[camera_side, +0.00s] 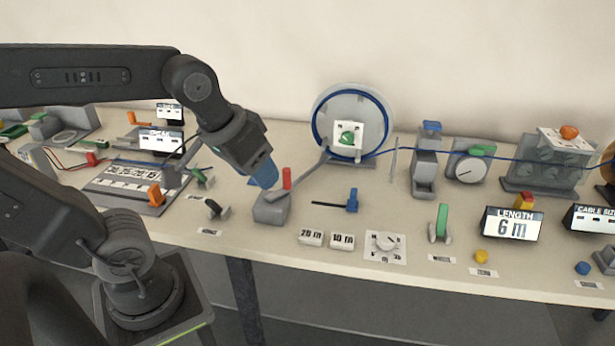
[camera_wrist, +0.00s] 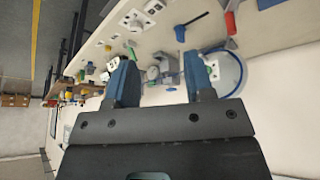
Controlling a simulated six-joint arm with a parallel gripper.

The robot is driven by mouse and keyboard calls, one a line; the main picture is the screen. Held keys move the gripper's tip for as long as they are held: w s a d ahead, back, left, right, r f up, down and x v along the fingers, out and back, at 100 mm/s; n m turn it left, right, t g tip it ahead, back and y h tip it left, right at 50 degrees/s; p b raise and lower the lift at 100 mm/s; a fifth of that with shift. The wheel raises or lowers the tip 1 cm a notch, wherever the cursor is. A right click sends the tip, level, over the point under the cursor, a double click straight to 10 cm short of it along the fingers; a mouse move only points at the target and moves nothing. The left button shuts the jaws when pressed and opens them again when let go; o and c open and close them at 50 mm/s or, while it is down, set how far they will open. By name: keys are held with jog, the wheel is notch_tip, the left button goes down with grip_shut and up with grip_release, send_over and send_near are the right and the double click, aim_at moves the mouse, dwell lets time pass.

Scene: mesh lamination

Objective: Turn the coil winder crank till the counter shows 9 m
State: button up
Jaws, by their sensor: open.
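The coil winder is a pale upright disc (camera_side: 317,112) with a ring of blue cable and a white plate with a green knob at its centre. A grey block (camera_side: 270,208) stands in front of it, with a grey bar and an upright red handle (camera_side: 287,178), apparently the crank. The counter (camera_side: 512,224) is headed LENGTH and reads 6 m. My gripper (camera_side: 265,173) is above and just left of the red handle, apart from it as far as I can tell. In the wrist view my gripper (camera_wrist: 162,78) is open, its blue fingers apart with nothing held. The winder disc (camera_wrist: 238,75) shows beside the right finger.
Blue cable runs right from the disc past a grey clamp (camera_side: 424,170) and a dial gauge (camera_side: 470,168). A blue-handled lever (camera_side: 352,200), 20 m and 10 m blocks (camera_side: 311,237), a knob panel (camera_side: 371,250) and a green lever (camera_side: 441,220) stand along the front.

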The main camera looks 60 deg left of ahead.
jog(key=w+a+n+g, duration=0.3)
jog(key=w+a+n, duration=0.6)
jog(key=w+n, duration=0.15)
jog(key=n+g, duration=0.2)
jog(key=n, duration=0.7)
send_over(288, 188)
notch_tip(288, 188, down, 4)
jog(key=shift+w+a+f, duration=0.15)
jog(key=shift+a+f, duration=0.4)
jog(key=shift+f, duration=0.15)
notch_tip(288, 188, down, 13)
jog(key=shift+r, duration=0.1)
jog(key=shift+c, duration=0.5)
grip_shut()
jog(key=shift+d, duration=0.15)
